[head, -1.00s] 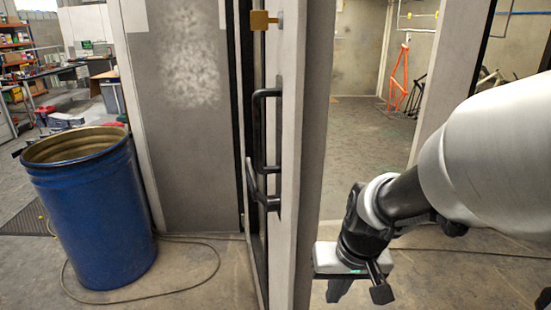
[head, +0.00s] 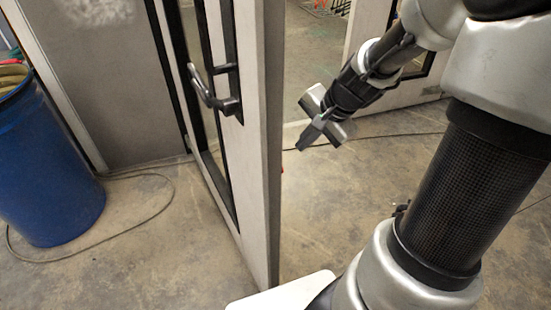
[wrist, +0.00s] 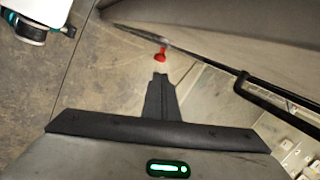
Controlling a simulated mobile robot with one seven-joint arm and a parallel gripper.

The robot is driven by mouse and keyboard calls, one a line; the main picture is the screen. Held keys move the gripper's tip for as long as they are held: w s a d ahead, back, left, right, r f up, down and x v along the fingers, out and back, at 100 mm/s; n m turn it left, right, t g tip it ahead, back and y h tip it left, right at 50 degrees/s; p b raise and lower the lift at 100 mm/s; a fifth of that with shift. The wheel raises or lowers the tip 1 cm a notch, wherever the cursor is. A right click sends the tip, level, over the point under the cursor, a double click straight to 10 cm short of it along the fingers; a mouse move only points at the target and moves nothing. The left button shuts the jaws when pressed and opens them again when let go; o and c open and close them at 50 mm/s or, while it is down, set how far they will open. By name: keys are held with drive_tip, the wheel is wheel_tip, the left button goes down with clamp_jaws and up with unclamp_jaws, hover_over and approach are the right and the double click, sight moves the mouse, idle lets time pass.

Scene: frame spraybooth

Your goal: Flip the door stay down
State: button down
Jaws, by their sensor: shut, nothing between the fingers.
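The open door (head: 262,140) stands nearly edge-on in the head view, with a black lever handle (head: 228,103) on its left face. In the wrist view a small red-tipped piece, likely the door stay (wrist: 160,55), sits by the low edge of the door (wrist: 240,25). A speck of its red shows at the door's right side in the head view (head: 282,170). My gripper (head: 303,143) is right of the door, shut and empty, pointing down and left. In the wrist view its closed fingers (wrist: 159,82) point at the red tip, with a small gap.
A blue drum (head: 45,165) stands at the far left, apart from the door. A thin cable (head: 165,205) lies on the concrete floor. The floor right of the door is clear near my gripper. A black bar (wrist: 265,100) shows at the right of the wrist view.

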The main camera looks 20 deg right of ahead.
drive_tip(key=shift+w+d+f, duration=0.1)
idle(0.3)
drive_tip(key=b+x, duration=0.4)
drive_tip(key=x, duration=0.9)
drive_tip(key=shift+f, duration=0.35)
drive_tip(key=shift+w, duration=0.1)
wheel_tip(320, 180, down, 5)
drive_tip(key=b, duration=0.3)
